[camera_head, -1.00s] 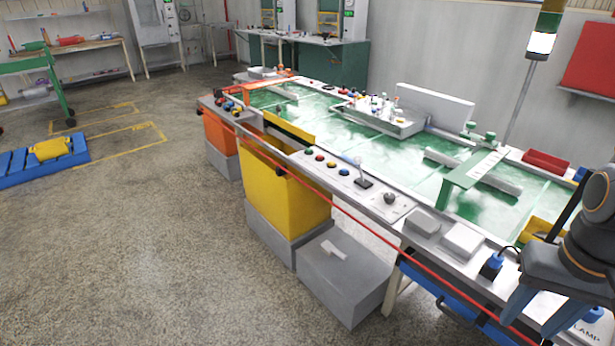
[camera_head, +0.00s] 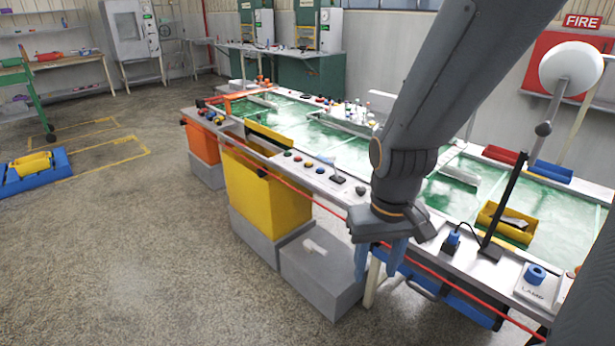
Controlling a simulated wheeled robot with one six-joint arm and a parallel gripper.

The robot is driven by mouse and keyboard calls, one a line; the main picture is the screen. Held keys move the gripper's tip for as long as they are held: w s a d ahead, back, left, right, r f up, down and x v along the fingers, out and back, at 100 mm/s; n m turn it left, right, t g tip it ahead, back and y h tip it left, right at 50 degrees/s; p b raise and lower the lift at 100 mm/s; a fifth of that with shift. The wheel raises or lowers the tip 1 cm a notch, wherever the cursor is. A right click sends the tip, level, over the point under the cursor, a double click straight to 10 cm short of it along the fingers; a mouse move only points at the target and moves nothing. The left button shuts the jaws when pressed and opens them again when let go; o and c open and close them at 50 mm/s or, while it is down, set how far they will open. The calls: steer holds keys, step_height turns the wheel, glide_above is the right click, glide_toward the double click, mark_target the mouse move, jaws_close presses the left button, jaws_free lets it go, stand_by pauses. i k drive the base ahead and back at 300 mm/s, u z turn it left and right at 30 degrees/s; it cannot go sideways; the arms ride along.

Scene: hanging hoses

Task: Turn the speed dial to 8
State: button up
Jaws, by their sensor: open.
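A small dark round knob (camera_head: 361,191), which looks like the speed dial, sits on the front ledge of the long green-topped table (camera_head: 440,200). It is just left of my arm, and its scale and pointer are too small to read. My gripper (camera_head: 379,268) hangs at the table's front edge, lower in the picture than the knob and a little right of it. Its two blue fingers point down, apart, with nothing between them. My arm and gripper hide part of the ledge right of the knob.
A small lever (camera_head: 337,176) and several coloured buttons (camera_head: 298,157) lie left of the knob. A red hose (camera_head: 300,196) runs along the table's front. A blue knob (camera_head: 536,273) marked LAMP and a black post (camera_head: 505,205) stand at right. Open floor lies at left.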

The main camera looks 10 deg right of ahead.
mark_target(360, 190)
steer(key=z, duration=0.2)
steer(key=i, duration=1.25)
steer(key=u, duration=0.25)
